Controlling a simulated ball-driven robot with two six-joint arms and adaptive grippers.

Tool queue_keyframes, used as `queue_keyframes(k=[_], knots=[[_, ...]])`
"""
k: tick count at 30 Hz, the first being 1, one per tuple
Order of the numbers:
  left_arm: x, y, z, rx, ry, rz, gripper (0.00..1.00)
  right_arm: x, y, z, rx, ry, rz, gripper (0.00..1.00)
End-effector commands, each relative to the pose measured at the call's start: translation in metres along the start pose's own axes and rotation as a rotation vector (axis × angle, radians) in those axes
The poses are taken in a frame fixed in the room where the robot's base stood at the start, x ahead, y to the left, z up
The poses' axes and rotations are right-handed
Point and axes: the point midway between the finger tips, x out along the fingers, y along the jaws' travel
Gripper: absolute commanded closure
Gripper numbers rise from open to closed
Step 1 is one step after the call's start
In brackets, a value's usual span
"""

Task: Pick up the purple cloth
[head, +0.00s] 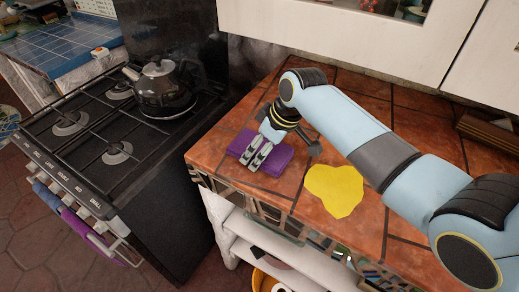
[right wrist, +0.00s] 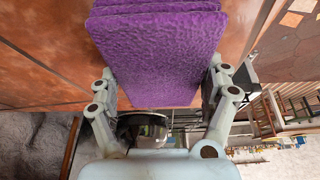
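The purple cloth (head: 280,163) lies folded in a thick stack on the terracotta-tiled counter, near its front left corner. My right gripper (head: 256,160) is low over the cloth, pointing down at its front part, with its two fingers apart. The right wrist view shows the folded cloth (right wrist: 157,52) large, with one finger of the gripper (right wrist: 160,100) towards each side of it. I cannot tell whether the fingertips touch the cloth. My left gripper is in neither view.
A flat yellow cloth (head: 335,189) lies right of the purple one. White cabinets (head: 330,35) overhang the counter's back.

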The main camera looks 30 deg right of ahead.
Motion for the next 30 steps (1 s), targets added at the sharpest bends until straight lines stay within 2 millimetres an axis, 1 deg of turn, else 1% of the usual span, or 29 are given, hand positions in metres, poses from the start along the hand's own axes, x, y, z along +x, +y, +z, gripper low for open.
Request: queue_keyframes(k=[1,4,5,13,17,20,22,23,24,30], knots=[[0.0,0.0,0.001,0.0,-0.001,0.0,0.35,0.0,0.0,0.0,0.0,0.0,0.0,0.37],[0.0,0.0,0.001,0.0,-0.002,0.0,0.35,0.0,0.0,0.0,0.0,0.0,0.0,0.5],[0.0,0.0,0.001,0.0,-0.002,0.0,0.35,0.0,0.0,0.0,0.0,0.0,0.0,0.52],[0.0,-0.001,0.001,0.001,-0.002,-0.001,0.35,-0.002,0.0,-0.001,0.0,0.001,0.0,0.52],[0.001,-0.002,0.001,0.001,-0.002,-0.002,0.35,-0.01,0.0,-0.005,-0.001,0.002,0.001,0.52],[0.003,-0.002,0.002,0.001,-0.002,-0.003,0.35,-0.023,0.001,-0.011,-0.002,0.004,0.002,0.52],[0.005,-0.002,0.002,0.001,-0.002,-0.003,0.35,-0.036,0.001,-0.016,-0.002,0.005,0.003,0.52],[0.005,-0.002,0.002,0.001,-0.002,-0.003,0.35,-0.042,-0.001,-0.014,-0.002,0.002,0.002,0.52],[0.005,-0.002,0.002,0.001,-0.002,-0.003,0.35,-0.049,-0.004,-0.006,-0.001,-0.001,0.001,0.52],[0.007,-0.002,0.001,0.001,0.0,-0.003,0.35,-0.092,-0.022,0.024,-0.003,0.0,0.003,0.52]])
